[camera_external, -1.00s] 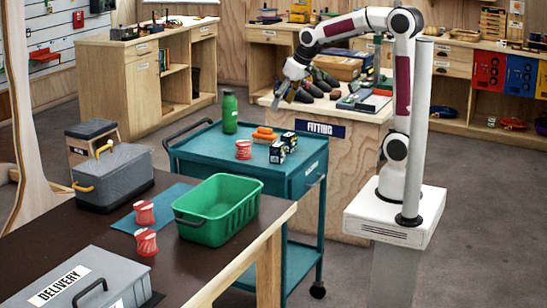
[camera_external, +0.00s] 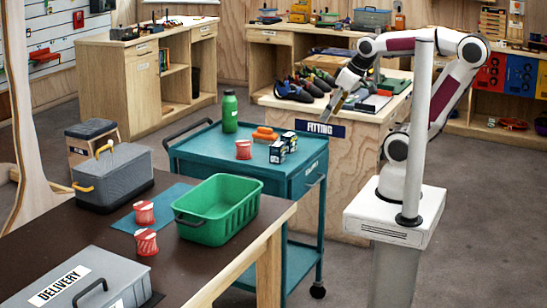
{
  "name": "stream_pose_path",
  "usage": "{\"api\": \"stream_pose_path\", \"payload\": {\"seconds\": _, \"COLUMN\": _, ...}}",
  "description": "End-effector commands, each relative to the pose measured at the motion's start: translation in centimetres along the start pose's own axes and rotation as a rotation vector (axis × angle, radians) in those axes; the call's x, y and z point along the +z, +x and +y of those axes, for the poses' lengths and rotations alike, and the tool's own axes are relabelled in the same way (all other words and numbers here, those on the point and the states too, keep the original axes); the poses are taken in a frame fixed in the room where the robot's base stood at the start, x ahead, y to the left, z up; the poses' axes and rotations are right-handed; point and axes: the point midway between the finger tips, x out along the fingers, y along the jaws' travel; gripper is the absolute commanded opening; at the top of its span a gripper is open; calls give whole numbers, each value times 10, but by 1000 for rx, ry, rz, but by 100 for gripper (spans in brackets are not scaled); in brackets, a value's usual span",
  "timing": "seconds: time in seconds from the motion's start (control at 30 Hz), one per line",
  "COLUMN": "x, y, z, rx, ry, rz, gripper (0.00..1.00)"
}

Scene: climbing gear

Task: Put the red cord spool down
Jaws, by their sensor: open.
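One red cord spool (camera_external: 244,149) stands on the teal cart's top (camera_external: 205,146). Two more red spools, a rear one (camera_external: 144,212) and a front one (camera_external: 146,242), stand on the dark table at or near a blue mat (camera_external: 152,208).
A green bin (camera_external: 217,210) and a grey toolbox (camera_external: 113,177) stand on the dark table, with the delivery case (camera_external: 80,285) in front. A green bottle (camera_external: 230,111), orange items (camera_external: 265,133) and small boxes (camera_external: 283,147) are on the cart. Shoes (camera_external: 305,86) lie on the fitting bench (camera_external: 350,165).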

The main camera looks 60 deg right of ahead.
Motion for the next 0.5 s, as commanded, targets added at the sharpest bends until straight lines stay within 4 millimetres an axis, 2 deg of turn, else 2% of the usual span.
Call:
{"api": "stream_pose_path", "payload": {"seconds": 0.1, "x": 18, "y": -3, "z": -2, "rx": -3, "ry": -6, "rz": 6, "gripper": 61}}
{"api": "stream_pose_path", "payload": {"seconds": 0.2, "x": 28, "y": -3, "z": -3, "rx": -5, "ry": -9, "rz": 7, "gripper": 61}}
{"api": "stream_pose_path", "payload": {"seconds": 0.5, "x": 35, "y": -3, "z": -4, "rx": -6, "ry": -11, "rz": 8, "gripper": 61}}
